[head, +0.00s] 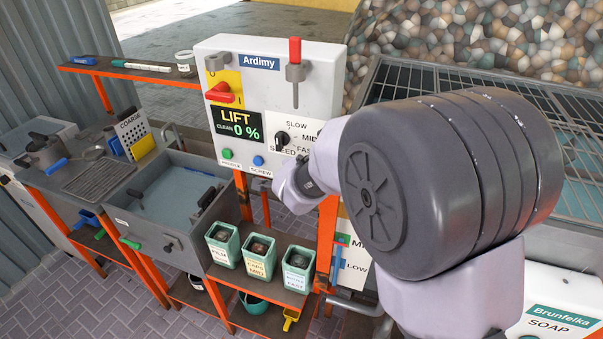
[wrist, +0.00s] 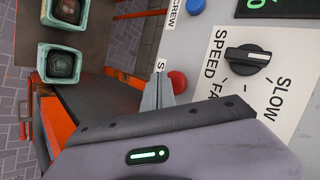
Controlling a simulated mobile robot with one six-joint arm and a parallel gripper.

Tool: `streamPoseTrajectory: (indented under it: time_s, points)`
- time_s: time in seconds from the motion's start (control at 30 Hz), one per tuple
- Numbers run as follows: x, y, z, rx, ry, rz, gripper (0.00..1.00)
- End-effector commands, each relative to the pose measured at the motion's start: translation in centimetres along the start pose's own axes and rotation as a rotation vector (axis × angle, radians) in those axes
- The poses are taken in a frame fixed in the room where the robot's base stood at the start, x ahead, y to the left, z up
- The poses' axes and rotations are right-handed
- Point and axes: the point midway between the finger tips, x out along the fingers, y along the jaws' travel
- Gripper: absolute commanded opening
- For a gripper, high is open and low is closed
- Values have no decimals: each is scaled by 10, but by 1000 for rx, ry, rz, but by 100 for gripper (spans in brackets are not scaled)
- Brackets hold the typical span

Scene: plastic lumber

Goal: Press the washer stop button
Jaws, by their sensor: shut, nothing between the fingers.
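The washer's white control panel (head: 277,83) stands upright at the centre of the head view. A round red button (wrist: 177,82) shows on it in the wrist view, beside a small label (wrist: 160,65) of which only an "S" can be read. My gripper (wrist: 158,78) is shut and empty, its grey fingertips right beside the red button and partly covering the label. I cannot tell whether the tips touch the button or the panel. In the head view my arm hides the red button and the fingertips.
A blue button (head: 258,161) marked SCREW and a green button (head: 227,154) sit nearby on the panel. The black speed knob (wrist: 248,59) is close to my gripper. A red rotary switch (head: 220,93) and a lever (head: 295,72) are higher up. Labelled green bins (head: 259,256) stand below.

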Motion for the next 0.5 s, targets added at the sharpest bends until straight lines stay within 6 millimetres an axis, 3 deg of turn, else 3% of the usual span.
streamPoseTrajectory:
  time_s: [0.5]
  points:
    - [6,-4,-4,0,0,0,0]
